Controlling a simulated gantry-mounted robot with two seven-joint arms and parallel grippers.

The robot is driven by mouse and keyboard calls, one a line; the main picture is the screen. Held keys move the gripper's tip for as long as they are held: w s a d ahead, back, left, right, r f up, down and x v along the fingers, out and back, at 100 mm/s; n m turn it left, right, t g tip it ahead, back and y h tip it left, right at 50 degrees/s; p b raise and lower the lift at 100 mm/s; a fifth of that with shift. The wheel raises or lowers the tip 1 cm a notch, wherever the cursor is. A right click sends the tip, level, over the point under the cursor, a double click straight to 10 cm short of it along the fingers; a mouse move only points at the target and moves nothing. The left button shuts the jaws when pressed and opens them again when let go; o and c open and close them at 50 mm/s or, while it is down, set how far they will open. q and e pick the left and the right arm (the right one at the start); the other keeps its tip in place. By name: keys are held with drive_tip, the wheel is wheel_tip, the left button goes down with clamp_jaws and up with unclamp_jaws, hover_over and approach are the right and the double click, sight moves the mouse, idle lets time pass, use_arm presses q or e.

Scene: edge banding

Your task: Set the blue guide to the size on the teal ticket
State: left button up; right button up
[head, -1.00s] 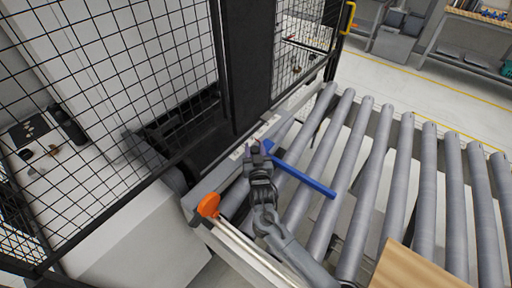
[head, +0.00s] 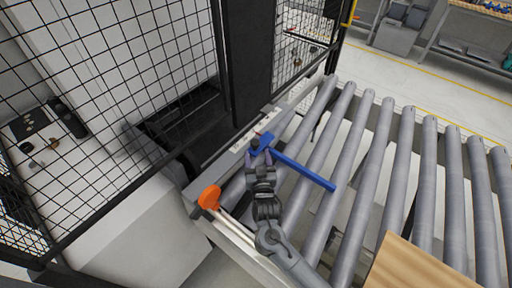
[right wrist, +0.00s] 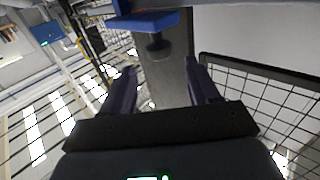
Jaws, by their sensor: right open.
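The blue guide (head: 305,172) is a long bar lying across the grey rollers, with a blue block at its left end on the metal side rail. A dark knob (head: 254,144) stands on that block. My right gripper (head: 260,157) is open and empty just on the near side of the block and knob. In the right wrist view, the blue guide (right wrist: 150,21) and its dark knob (right wrist: 158,46) show ahead of my two spread fingers (right wrist: 160,88), apart from them. I cannot make out a teal ticket. My left gripper is not in view.
The roller conveyor (head: 375,160) fills the right side. A wooden board (head: 410,268) lies at its near end. An orange paddle-shaped part (head: 209,197) stands by the near rail. Black mesh fencing (head: 90,80) and a dark post (head: 250,60) border the left.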

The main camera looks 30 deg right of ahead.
drive_tip(key=shift+v, duration=1.9)
